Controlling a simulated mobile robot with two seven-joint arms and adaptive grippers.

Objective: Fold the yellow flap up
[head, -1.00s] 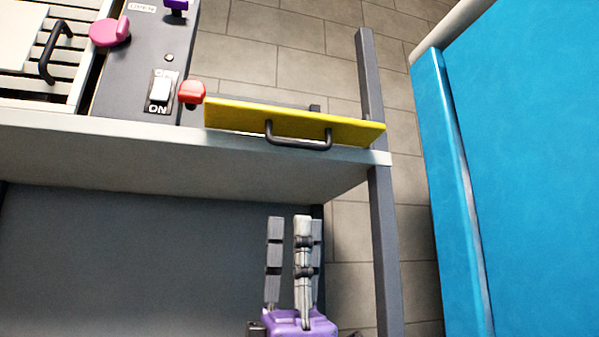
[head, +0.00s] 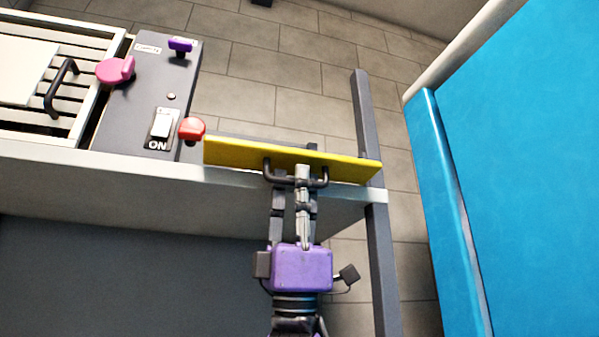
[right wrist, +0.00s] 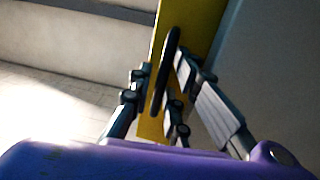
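The yellow flap (head: 345,167) hangs down at the right end of the counter, with a black bar handle (head: 290,181) on its front face. My right gripper (head: 292,178) is at the handle, its fingers reaching up from below. In the right wrist view the yellow flap (right wrist: 191,32) fills the top middle. The handle (right wrist: 166,72) runs between the fingers of my right gripper (right wrist: 166,88), which stand apart on either side of it. I see no finger clearly pressed on the handle. My left gripper is not in view.
A grey panel with a white ON switch (head: 162,124), a red knob (head: 191,129), a pink knob (head: 116,70) and a purple knob (head: 180,45) lies left of the flap. A dark post (head: 366,120) stands at the flap's right end. A large blue block (head: 520,140) is farther right.

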